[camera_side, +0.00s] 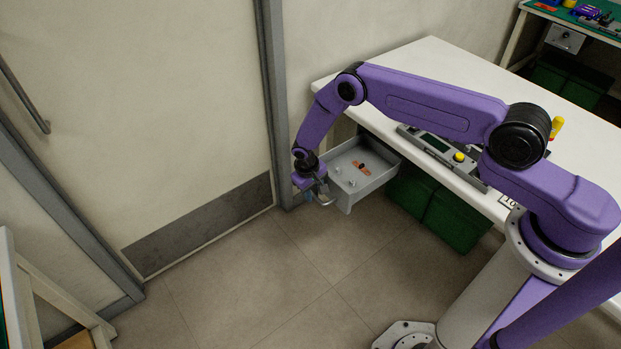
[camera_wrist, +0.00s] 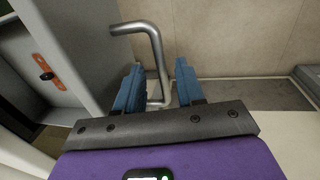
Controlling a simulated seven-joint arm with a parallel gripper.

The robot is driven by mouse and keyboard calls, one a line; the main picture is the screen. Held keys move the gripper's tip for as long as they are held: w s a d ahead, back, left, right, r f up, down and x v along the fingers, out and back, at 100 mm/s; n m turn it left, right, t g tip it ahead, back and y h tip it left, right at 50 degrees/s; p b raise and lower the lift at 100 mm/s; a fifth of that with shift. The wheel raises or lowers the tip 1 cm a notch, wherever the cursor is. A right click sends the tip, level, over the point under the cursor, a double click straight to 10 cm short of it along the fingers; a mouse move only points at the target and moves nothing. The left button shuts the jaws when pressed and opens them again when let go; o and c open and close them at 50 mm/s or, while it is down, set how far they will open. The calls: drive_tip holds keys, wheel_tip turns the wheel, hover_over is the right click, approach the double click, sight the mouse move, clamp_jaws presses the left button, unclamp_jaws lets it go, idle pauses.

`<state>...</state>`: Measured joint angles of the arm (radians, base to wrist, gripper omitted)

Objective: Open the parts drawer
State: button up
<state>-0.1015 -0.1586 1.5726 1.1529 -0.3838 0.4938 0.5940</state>
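The grey parts drawer (camera_side: 375,186) stands well out from under the white table in the side view, its inside showing. In the wrist view its grey wall (camera_wrist: 92,45) is at the left. A bent metal bar handle (camera_wrist: 160,62) sticks out from the drawer front. My gripper (camera_wrist: 158,84), with blue finger pads, is at the handle. The fingers are apart, with the handle's bar between them and clear space beside it at the right pad. In the side view my gripper (camera_side: 321,193) is at the drawer's left end, its fingers too small to read.
An orange-brown part (camera_side: 362,167) and small grey pieces lie in the drawer. Green bins (camera_side: 455,218) stand under the table (camera_side: 425,65). A grey device (camera_side: 440,150) with a yellow knob is on top. A door (camera_side: 150,110) is at the left; the floor in front is clear.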

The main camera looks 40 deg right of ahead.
drive_tip(key=a+r, duration=0.3)
drive_tip(key=r, duration=1.4)
drive_tip(key=shift+a, duration=0.1)
drive_tip(key=s+a+r+n+y, duration=0.1)
drive_tip(key=s+a+r+n, duration=0.15)
drive_tip(key=s+r, duration=0.6)
drive_tip(key=s+a+r+n, duration=0.1)
drive_tip(key=s+r+n, duration=0.2)
drive_tip(key=s+r, duration=0.5)
drive_tip(key=s+d+r+n, duration=0.2)
drive_tip(key=s+d, duration=0.1)
drive_tip(key=s, duration=0.4)
drive_tip(key=s+d+r+n+y, duration=0.1)
drive_tip(key=s+d+r+n, duration=0.1)
drive_tip(key=s, duration=0.5)
drive_tip(key=s+d+r+n, duration=0.3)
drive_tip(key=s+d, duration=0.2)
drive_tip(key=s, duration=0.2)
drive_tip(key=shift+s+r+y, duration=0.2)
drive_tip(key=shift+s+y, duration=0.05)
drive_tip(key=shift+y, duration=0.05)
